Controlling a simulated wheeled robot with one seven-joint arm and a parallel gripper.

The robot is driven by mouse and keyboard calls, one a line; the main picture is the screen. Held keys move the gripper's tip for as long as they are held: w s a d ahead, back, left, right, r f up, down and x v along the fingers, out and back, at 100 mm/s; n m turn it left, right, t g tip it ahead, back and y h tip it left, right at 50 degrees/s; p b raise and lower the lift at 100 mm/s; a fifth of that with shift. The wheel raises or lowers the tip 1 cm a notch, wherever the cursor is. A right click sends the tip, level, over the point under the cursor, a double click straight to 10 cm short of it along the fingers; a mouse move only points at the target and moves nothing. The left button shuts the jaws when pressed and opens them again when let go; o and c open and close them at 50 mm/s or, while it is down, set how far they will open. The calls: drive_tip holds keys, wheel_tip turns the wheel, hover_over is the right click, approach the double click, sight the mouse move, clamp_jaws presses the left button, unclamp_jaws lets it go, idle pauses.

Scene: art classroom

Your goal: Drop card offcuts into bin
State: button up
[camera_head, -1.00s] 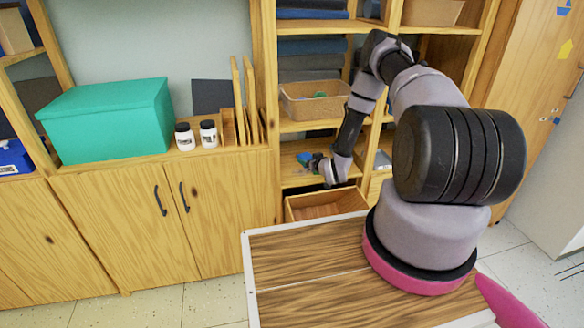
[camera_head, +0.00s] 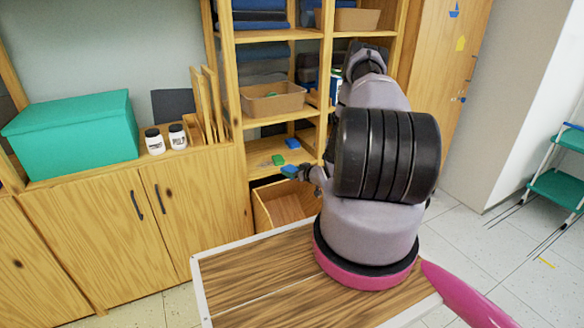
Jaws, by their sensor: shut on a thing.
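My gripper (camera_head: 300,173) is small in the head view, in front of the low shelf. It is shut on a small blue card offcut (camera_head: 288,171), which sticks out to the left. The held offcut is off the shelf, above an open wooden bin (camera_head: 262,213). A green offcut (camera_head: 278,160) and another blue offcut (camera_head: 292,143) lie on the low shelf (camera_head: 258,156). My arm hides the right part of the bin and shelf.
A teal box (camera_head: 72,135) and two white jars (camera_head: 154,141) stand on the cabinet (camera_head: 140,200) at left. A teal trolley (camera_head: 558,185) is at far right, with clear floor before it.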

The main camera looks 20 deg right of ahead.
drive_tip(key=shift+f, duration=0.7)
drive_tip(key=o, duration=1.4)
drive_tip(key=shift+w, duration=0.1)
drive_tip(key=shift+c, duration=0.2)
drive_tip(key=v, duration=1.1)
drive_tip(key=shift+w, duration=0.1)
